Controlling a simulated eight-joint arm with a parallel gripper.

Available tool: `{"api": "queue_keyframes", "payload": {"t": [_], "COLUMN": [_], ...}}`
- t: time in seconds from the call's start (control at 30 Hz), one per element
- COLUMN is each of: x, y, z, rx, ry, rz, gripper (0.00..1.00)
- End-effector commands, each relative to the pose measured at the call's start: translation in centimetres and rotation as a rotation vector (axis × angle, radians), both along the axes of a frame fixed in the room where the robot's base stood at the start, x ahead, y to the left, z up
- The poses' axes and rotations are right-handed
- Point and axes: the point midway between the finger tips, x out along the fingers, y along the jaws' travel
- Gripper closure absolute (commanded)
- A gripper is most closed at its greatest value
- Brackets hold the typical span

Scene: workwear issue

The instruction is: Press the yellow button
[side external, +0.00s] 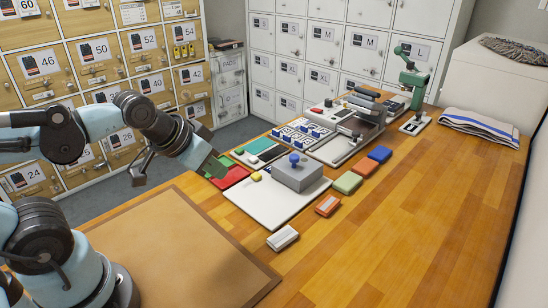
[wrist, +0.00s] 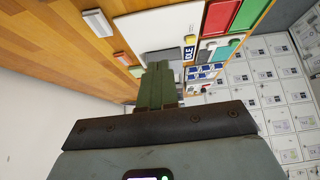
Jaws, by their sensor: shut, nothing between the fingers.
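A small yellow button (side external: 256,176) sits on a white board (side external: 258,208) near its left back edge, beside a grey box. In the wrist view the yellow button (wrist: 190,40) shows to the right of my fingers, next to a label that seems to read "IDLE". My gripper (side external: 218,168) is shut and empty. In the side view it hangs left of the button, over or near the red panel, apart from the button. In the wrist view the shut fingers (wrist: 156,68) hide part of the grey box.
The grey box (side external: 298,178) with a blue knob (side external: 294,159) stands on the board. A red panel (side external: 229,177) lies left of it. Coloured blocks, such as an orange one (side external: 327,205), line the right. Devices and a folded cloth (side external: 480,126) lie farther back.

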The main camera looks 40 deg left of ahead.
Motion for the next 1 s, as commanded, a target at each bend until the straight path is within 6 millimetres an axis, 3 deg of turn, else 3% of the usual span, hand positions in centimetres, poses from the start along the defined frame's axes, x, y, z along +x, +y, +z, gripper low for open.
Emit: {"api": "queue_keyframes", "payload": {"t": [0.17, 0.33, 0.63, 1.0], "x": [0.2, 1.7, 7.2, 13.4], "y": [0.1, 0.5, 2.3, 5.4], "z": [0.1, 0.4, 0.9, -0.6], "rx": [0.005, 0.046, 0.207, 0.425], "ry": [-0.002, -0.019, -0.074, -0.128], "rz": [-0.005, -0.053, -0.227, -0.424], "gripper": [1.0, 1.0, 1.0, 1.0]}}
